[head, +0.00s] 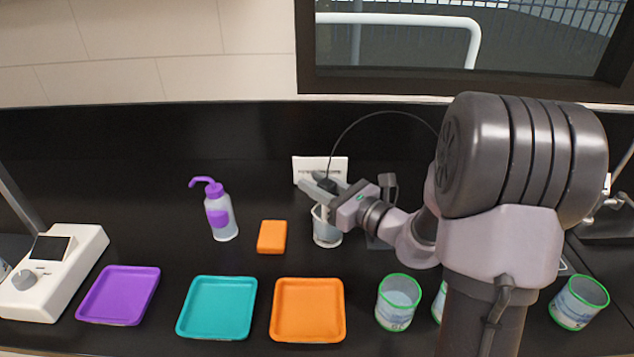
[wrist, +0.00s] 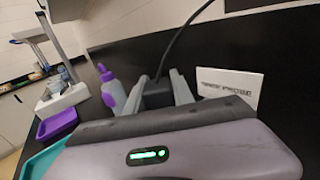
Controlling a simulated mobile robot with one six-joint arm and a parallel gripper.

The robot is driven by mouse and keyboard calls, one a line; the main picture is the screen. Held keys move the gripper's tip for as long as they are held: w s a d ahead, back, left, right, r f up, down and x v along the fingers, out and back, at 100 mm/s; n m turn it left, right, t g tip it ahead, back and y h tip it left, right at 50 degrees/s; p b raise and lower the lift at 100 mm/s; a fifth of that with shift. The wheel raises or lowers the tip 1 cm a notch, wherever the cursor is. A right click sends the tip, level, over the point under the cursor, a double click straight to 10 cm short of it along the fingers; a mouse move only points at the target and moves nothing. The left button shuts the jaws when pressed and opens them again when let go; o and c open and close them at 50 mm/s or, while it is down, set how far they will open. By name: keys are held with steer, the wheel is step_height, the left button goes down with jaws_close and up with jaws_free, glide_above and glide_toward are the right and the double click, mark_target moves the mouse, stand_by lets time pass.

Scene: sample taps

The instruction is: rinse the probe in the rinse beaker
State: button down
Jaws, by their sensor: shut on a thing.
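My gripper (head: 324,187) is shut on the probe, whose dark body (wrist: 157,93) shows between the two grey fingers in the wrist view. A thin black cable runs up from the probe. The beaker does not show in the wrist view.
A white sign (head: 304,165) stands behind. A purple-capped wash bottle (head: 221,219) and an orange block (head: 272,237) are left of the beaker. Purple (head: 118,295), teal (head: 216,307) and orange (head: 308,310) trays line the front. Green-rimmed cups (head: 397,304) stand front right; a white instrument (head: 68,265) is far left.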

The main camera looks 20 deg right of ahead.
steer(key=shift+s+d, duration=0.2)
steer(key=shift+s, duration=0.25)
steer(key=shift+w, duration=0.15)
steer(key=shift+w+d, duration=0.15)
steer(key=shift+w, duration=0.1)
step_height(320, 180, up, 10)
steer(key=p, duration=0.8)
steer(key=shift+f, duration=0.25)
